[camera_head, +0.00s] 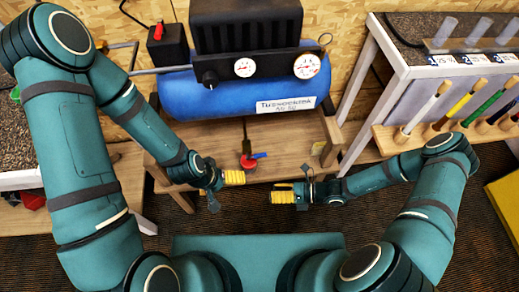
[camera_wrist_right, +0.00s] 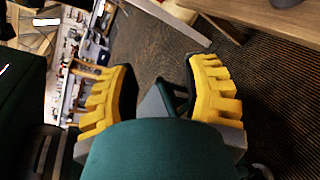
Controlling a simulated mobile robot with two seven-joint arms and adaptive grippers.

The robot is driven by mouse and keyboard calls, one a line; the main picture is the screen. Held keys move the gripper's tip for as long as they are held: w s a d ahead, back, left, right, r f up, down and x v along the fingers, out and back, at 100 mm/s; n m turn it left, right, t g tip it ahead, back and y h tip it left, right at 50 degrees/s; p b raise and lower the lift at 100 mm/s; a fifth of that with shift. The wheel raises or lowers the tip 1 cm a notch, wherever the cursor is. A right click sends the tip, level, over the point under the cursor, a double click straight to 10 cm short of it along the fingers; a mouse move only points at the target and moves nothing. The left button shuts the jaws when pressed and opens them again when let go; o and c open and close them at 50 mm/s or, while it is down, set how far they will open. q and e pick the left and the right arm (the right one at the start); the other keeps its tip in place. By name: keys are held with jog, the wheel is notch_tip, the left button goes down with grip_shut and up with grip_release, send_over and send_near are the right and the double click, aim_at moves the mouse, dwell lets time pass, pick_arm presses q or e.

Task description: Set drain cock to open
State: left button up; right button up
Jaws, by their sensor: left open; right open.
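The drain cock (camera_head: 248,161) is a small red fitting with a blue lever below the blue compressor tank (camera_head: 240,95). It hangs at the lower end of a dark vertical pipe, and its blue lever points right, roughly level. My left gripper (camera_head: 234,177), with yellow fingertips, is open just below and left of the drain cock. I cannot tell whether it touches the cock. My right gripper (camera_head: 283,196) is open and empty, lower and to the right. In the right wrist view its two yellow fingers (camera_wrist_right: 159,78) stand wide apart with only floor and background between them.
The compressor rests on a wooden stand (camera_head: 285,163) against a chipboard wall. A rack (camera_head: 392,139) with several golf shafts stands at right. A red and black switch box (camera_head: 164,46) is at upper left. The dark carpet (camera_head: 235,219) in front is clear.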

aim_at(256, 155)
jog(key=w+d+m+t+h, duration=0.1)
jog(key=w+d+m+t, duration=0.4)
jog(key=w+m+t, duration=0.45)
jog(key=w+a+m, duration=0.2)
jog(key=w+a, duration=0.4)
jog(key=a, duration=0.4)
jog(key=shift+w+a+b, duration=0.2)
jog(key=shift+b, duration=0.2)
jog(key=shift+m, duration=0.25)
grip_shut()
